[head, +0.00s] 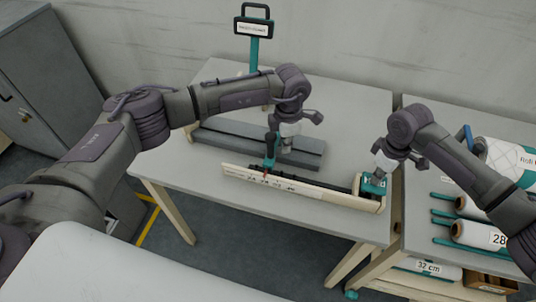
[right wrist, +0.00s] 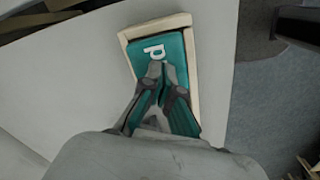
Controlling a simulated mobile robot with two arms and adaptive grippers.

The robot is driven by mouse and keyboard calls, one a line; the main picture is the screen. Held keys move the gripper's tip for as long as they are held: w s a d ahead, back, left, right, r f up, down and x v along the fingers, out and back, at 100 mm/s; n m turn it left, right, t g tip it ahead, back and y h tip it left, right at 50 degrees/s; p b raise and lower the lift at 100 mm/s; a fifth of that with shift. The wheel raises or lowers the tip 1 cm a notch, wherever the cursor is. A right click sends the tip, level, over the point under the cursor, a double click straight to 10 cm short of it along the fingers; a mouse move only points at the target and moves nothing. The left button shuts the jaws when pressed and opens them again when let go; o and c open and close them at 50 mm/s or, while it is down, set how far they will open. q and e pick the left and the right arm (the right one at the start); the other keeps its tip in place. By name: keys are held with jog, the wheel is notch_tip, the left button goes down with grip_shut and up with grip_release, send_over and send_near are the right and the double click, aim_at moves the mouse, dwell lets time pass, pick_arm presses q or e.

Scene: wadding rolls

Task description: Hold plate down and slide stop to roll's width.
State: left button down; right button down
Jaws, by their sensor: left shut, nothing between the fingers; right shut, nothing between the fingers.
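A long pale wooden gauge (head: 300,187) with a dark slot along it lies on the grey table. A teal plate (head: 373,186) marked with a P sits at its right end; it also fills a wooden frame in the right wrist view (right wrist: 183,115). My right gripper (head: 378,174) is shut, with its fingertips over the plate and seemingly on it. A teal upright stop (head: 269,155) stands at the gauge's left part. My left gripper (head: 286,147) is shut beside the stop; whether it touches is unclear.
A grey rail (head: 220,139) lies behind the gauge. A teal post carries a sign (head: 253,27) at the back. On the right, a rack holds white rolls, one labelled 28 (head: 485,236), with a 32 cm roll (head: 432,268) below.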

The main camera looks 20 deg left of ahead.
aim_at(270, 135)
pick_arm(q)
jog(key=shift+a, duration=0.9)
pick_arm(e)
jog(key=shift+s+f, duration=0.1)
jog(key=shift+f, duration=0.05)
pick_arm(q)
jog(key=shift+a, duration=1.55)
jog(key=shift+d, duration=1.3)
pick_arm(e)
notch_tip(270, 135, up, 8)
dwell(0.4)
